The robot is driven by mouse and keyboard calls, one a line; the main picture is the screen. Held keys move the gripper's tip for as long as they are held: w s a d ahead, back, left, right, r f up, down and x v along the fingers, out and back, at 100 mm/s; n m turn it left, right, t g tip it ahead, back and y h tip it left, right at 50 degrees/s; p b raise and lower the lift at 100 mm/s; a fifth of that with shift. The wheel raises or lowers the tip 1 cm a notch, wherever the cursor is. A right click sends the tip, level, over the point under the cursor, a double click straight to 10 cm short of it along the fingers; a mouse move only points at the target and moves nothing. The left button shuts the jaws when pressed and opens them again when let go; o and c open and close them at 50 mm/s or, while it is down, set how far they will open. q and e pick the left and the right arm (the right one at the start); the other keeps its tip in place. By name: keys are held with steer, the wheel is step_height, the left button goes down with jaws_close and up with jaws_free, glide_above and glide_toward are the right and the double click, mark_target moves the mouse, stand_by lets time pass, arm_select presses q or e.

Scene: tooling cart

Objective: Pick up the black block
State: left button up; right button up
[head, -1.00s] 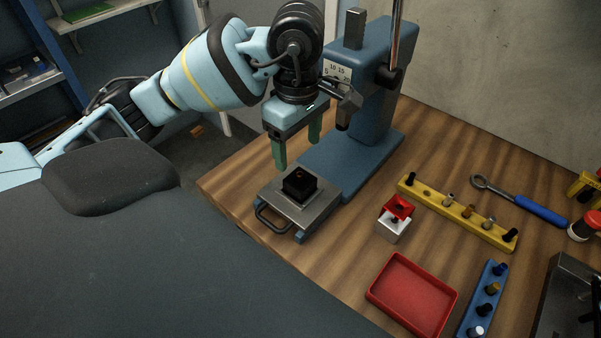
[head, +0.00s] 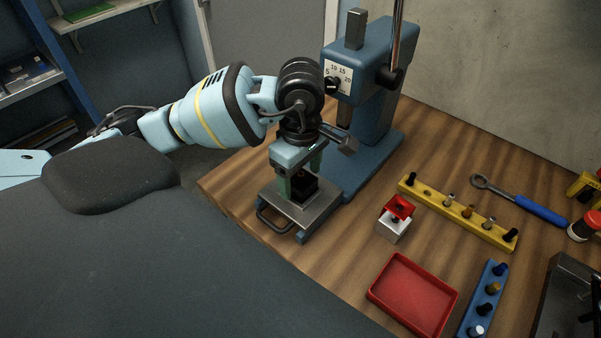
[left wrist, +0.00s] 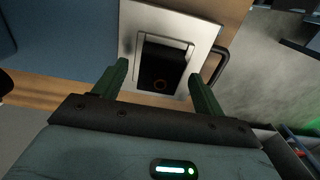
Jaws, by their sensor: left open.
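The black block (head: 304,187) sits on a grey metal plate (head: 318,205) at the foot of the blue press. My left gripper (head: 299,179) is just above and around the block, its green fingers pointing down. In the left wrist view the black block (left wrist: 161,68) shows between and ahead of the two open fingers (left wrist: 157,84), with a gap on both sides. My right gripper is not in view.
The blue press (head: 368,125) stands close behind my left gripper. To the right on the wooden table are a red and white block (head: 394,226), a yellow rack (head: 455,212), a red tray (head: 412,296), a blue rack (head: 484,300) and a blue-handled wrench (head: 535,208).

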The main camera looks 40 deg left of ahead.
arm_select(q)
steer(key=c, duration=1.2)
steer(key=shift+r, duration=0.2)
steer(key=shift+r, duration=1.15)
steer(key=s+d+r, duration=0.2)
steer(key=s+d, duration=0.9)
steer(key=shift+s+r, duration=0.2)
steer(key=shift+s, duration=0.1)
